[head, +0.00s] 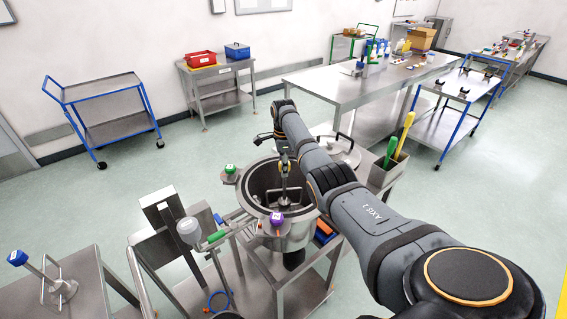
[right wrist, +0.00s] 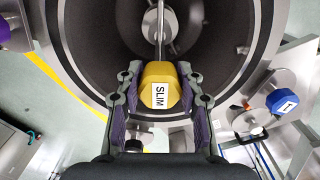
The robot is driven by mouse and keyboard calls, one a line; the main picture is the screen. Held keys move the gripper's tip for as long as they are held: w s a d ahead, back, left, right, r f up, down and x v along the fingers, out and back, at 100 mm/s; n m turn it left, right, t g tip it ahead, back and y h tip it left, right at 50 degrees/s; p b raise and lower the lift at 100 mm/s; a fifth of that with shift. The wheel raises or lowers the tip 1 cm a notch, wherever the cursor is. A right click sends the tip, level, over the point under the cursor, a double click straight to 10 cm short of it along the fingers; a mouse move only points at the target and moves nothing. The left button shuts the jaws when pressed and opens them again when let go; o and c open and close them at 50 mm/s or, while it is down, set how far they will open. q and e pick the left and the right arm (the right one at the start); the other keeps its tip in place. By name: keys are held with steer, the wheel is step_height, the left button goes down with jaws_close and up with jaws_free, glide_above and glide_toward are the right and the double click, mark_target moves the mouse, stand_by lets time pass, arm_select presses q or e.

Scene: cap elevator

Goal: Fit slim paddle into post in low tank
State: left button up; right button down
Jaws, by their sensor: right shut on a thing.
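My right gripper (head: 284,160) hangs at the mouth of the open steel tank (head: 252,200). In the right wrist view the gripper (right wrist: 160,95) is shut on the yellow handle of the slim paddle (right wrist: 159,88), labelled SLIM. The paddle's thin rod (right wrist: 160,30) runs from the handle down into the tank (right wrist: 85,75). A round metal piece (right wrist: 154,38), perhaps the post, shows behind the rod at the tank's floor. I cannot tell whether the rod touches it. My left gripper is not in view.
Clamp knobs, green (head: 230,168) and purple (head: 277,218), stand at the tank's rim. A blue knob (right wrist: 282,102) shows in the right wrist view. A lid (head: 335,152) and a bin with green and yellow handles (head: 405,130) lie beyond my right arm. A blue-topped tool (head: 18,258) stands lower left.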

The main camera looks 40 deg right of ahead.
mark_target(284, 189)
steer(key=shift+f+b, duration=2.05)
steer(key=shift+f, duration=2)
steer(key=c, duration=0.8)
jaws_free()
steer(key=shift+o, duration=0.2)
steer(key=shift+f, duration=0.1)
step_height(284, 189, up, 7)
steer(key=p, duration=0.7)
